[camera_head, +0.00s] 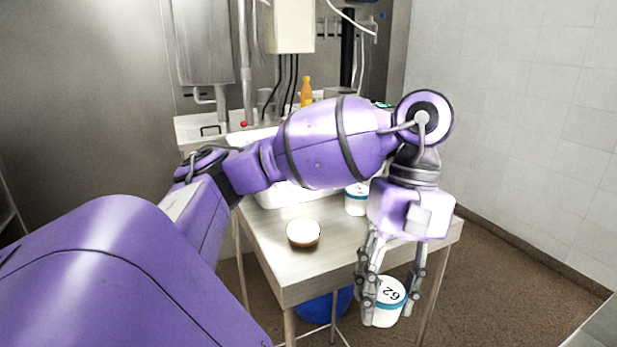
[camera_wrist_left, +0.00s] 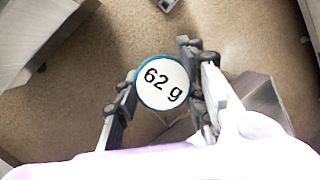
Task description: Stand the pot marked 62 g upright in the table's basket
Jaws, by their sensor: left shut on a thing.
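The pot marked 62 g (camera_head: 388,291) is white with a blue rim. My left gripper (camera_head: 389,313) points down and is shut on it, in front of the table's near right edge. In the left wrist view the lid of the pot (camera_wrist_left: 163,82) faces the camera between the two fingers, with floor around it. The pot looks roughly upright. A white basket (camera_head: 283,195) stands on the steel table (camera_head: 280,268); my left arm hides most of it, so its inside cannot be seen. My right gripper is not in view.
Another white pot with a blue band (camera_head: 356,204) stands on the table near the basket. A round brown item with a pale top (camera_head: 303,234) sits near the front. An orange bottle (camera_head: 307,92) stands at the back. A blue bin (camera_head: 322,306) is under the table.

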